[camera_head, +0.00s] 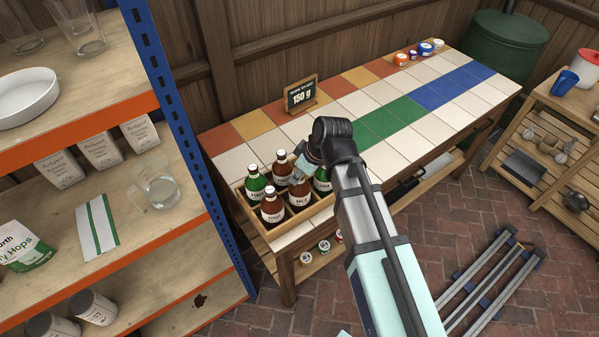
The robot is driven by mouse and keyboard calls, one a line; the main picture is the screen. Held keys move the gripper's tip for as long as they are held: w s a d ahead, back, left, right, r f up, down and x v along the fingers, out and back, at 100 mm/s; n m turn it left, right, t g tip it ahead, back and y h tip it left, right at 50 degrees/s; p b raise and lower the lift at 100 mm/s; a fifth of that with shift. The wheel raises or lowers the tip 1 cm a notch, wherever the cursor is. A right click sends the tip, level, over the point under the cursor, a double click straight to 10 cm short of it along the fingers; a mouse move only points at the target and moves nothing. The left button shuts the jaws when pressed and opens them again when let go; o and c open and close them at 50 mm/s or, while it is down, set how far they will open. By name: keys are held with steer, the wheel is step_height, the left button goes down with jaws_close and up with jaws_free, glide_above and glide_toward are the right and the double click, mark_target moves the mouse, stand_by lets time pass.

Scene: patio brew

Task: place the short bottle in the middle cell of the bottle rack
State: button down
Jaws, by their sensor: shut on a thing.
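The wooden bottle rack (266,231) stands at the near left end of the tiled table and holds several brown and green bottles with cream labels. My gripper (299,173) is over the rack, shut on the neck of a brown bottle (299,194), which appears upright among the others. The gripper hides its top, and I cannot tell whether its base touches the rack floor. Around it are a green bottle (254,184) at left, a brown bottle (271,209) in front, a brown bottle (282,167) behind and a green bottle (322,181) at right, partly hidden.
A small black sign (300,95) stands at the table's back edge. Small jars (423,49) sit at its far end. The tiles (385,125) between are clear. A blue-post shelf unit (170,100) is close on the left. Metal rails (490,275) lie on the brick floor.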

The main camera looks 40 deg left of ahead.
steer(key=shift+f, duration=0.15)
steer(key=c, duration=0.8)
jaws_free()
steer(key=b+v, duration=0.2)
steer(key=v, duration=1)
steer(key=w+d+f+m+h, duration=0.1)
steer(key=w+d+f+m, duration=0.2)
steer(key=d+f, duration=0.45)
steer(key=w+d+f+m+h, duration=0.1)
steer(key=w+d+f+m, duration=0.2)
steer(key=f, duration=0.7)
steer(key=s+d+f+m+g+h, duration=0.15)
steer(key=d+f+m, duration=0.25)
steer(key=d+f, duration=1.3)
steer(key=s+d+f+m+g+h, duration=0.15)
steer(key=s+d+f+m, duration=0.25)
steer(key=s+d+f, duration=0.55)
steer(key=s+d+f+m+g, duration=0.1)
steer(key=s+d+f, duration=0.2)
steer(key=s+d, duration=0.1)
steer(key=s+d+f+m+g, duration=0.1)
steer(key=s+d+f+m, duration=0.1)
steer(key=s, duration=0.4)
steer(key=s+d+f+m+g, duration=0.1)
steer(key=s+d+f+m, duration=0.1)
steer(key=s+d, duration=0.3)
steer(key=shift+d+f, duration=0.35)
steer(key=shift+f, duration=0.5)
